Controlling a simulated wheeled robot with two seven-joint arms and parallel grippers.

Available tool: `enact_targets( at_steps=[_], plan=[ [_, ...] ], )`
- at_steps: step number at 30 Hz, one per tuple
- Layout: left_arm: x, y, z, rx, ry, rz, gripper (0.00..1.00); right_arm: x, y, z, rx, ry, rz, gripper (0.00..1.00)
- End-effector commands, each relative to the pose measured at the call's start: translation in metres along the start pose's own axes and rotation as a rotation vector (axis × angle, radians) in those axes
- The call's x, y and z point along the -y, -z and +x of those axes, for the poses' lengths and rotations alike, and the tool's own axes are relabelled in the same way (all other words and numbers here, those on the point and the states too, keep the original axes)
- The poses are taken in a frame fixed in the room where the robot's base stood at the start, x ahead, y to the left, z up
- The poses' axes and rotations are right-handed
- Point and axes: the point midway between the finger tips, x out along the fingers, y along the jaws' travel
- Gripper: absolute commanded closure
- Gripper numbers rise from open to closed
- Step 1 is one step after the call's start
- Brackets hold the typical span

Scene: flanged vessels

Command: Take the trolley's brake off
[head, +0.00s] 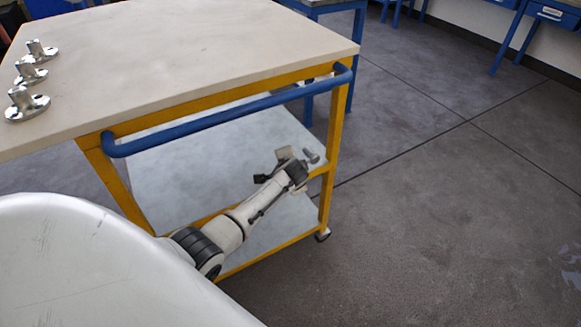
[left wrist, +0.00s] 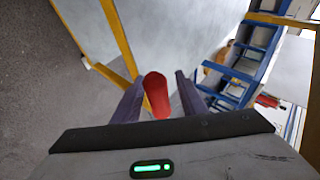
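The trolley has a pale top (head: 190,60), a yellow frame (head: 334,125) and a blue push handle (head: 220,116). My left gripper (head: 297,167) is low by the trolley's right post, over the shelf edge. In the left wrist view a red lever (left wrist: 157,95) with a rounded end lies between the two dark fingers of this gripper (left wrist: 159,97). The fingers stand apart, with a gap visible on both sides of the lever. A small grey peg (head: 311,155) shows beside the gripper in the head view; the red lever cannot be made out there. My right gripper is not in view.
Several shiny flanged metal parts (head: 29,77) stand at the left of the trolley top. A caster (head: 322,235) shows under the right post. Blue benches (head: 545,14) stand at the back. The grey floor (head: 460,210) to the right is clear.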

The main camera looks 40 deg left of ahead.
Motion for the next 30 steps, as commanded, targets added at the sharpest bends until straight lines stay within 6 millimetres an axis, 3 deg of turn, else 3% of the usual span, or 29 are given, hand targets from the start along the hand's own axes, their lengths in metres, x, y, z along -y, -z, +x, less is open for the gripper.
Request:
enact_targets(
  at_steps=[16,21,30],
  plan=[
    [0.001,0.0,-0.084,0.0,0.0,0.001,0.62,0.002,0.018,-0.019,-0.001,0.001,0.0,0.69],
    [0.001,0.0,-0.095,0.001,0.0,0.002,0.62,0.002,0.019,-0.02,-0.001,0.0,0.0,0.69],
    [0.0,-0.001,-0.097,0.002,0.0,0.002,0.62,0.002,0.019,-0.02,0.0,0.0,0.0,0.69]
  ],
)
